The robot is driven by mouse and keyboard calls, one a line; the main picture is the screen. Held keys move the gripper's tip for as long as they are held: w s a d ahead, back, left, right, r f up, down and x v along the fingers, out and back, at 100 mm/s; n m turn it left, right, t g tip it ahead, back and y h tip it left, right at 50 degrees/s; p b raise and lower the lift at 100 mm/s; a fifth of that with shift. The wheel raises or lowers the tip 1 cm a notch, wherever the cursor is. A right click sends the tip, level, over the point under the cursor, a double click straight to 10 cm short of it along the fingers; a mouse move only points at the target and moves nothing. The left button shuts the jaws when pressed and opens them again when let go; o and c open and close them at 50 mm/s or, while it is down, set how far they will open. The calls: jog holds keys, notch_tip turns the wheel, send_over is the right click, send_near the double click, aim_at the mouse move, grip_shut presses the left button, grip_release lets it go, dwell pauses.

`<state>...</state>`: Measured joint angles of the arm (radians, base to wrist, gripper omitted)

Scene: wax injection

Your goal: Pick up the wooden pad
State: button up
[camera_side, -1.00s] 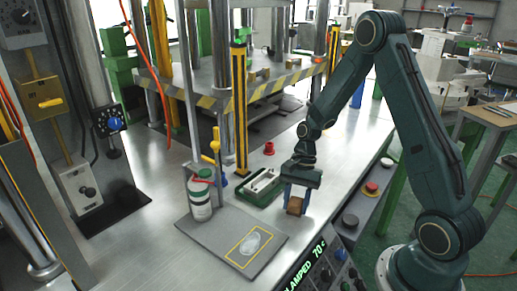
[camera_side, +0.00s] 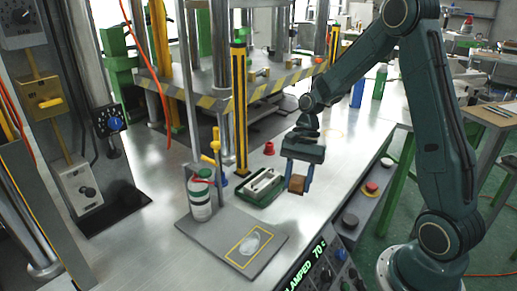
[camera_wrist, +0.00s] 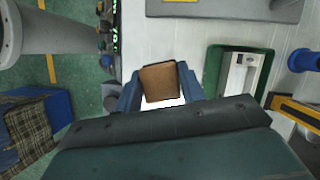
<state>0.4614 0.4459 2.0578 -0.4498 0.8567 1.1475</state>
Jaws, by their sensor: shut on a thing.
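The wooden pad (camera_side: 297,184) is a small brown block between the two blue fingers of my gripper (camera_side: 299,178). In the side view my gripper holds it above the metal table, just right of the green tray. In the wrist view the wooden pad (camera_wrist: 159,82) sits between the fingertips of my gripper (camera_wrist: 160,88), with a finger against each side. My gripper is shut on it. The pad's underside is hidden.
A green tray (camera_side: 250,198) with pale metal parts lies left of my gripper. A bottle (camera_side: 200,199) and a grey plate (camera_side: 219,238) stand farther left. A red cap (camera_side: 269,148) sits behind. Buttons (camera_side: 370,188) line the table's right edge.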

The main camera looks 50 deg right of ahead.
aim_at(296, 179)
notch_tip(296, 179, up, 12)
dwell(0.4)
dwell(0.4)
jog(key=shift+o, duration=0.7)
jog(key=c, duration=0.4)
jog(key=shift+a, duration=0.1)
jog(key=shift+c, duration=0.2)
jog(key=a+f, duration=0.5)
jog(key=a, duration=0.6)
jog(key=w+a+f, duration=0.1)
jog(key=a+f, duration=0.4)
jog(key=a, duration=0.6)
jog(key=shift+w+a+f, duration=0.25)
jog(key=shift+f, duration=0.1)
